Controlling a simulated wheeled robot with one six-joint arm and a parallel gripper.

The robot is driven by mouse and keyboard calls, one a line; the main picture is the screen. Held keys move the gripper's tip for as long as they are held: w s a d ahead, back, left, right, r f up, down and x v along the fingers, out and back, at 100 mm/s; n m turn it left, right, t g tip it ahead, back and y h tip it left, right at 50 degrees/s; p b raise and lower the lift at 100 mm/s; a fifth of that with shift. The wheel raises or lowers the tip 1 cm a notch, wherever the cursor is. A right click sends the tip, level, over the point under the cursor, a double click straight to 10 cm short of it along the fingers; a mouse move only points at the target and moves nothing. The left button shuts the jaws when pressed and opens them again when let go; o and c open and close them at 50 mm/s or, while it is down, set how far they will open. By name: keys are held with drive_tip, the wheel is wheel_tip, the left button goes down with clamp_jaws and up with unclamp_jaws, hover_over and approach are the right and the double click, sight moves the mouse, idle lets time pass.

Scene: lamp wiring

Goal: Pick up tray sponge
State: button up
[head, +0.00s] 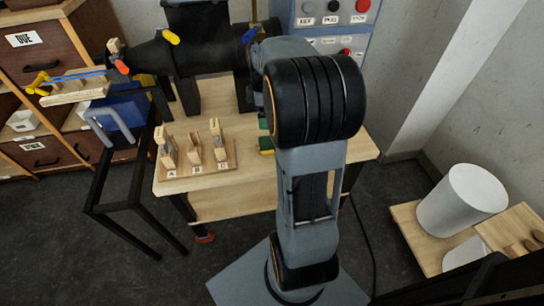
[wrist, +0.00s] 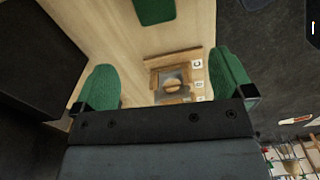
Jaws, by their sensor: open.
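A green sponge (wrist: 153,10) lies on the light wooden table (wrist: 125,22) and is cut off by the top edge of the wrist view. In the head view my arm mostly hides the gripper.
A wooden rack (head: 230,170) with slots marked A, B and C stands left on the table. A black machine (head: 190,50) is behind it. A panel with buttons (head: 335,45) stands at the back. A white cylinder (head: 460,200) sits at the right. Bare tabletop lies around the sponge.

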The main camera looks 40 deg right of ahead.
drive_tip(key=b, duration=0.3)
hover_over(268, 142)
drive_tip(key=shift+n, duration=0.4)
wheel_tip(268, 142, down, 9)
drive_tip(key=shift+f, duration=0.1)
drive_tip(key=shift+f+b, duration=1.15)
drive_tip(key=shift+f, duration=2.05)
drive_tip(key=shift+r, duration=0.1)
drive_tip(key=c, duration=1)
drive_tip(key=shift+r, duration=0.1)
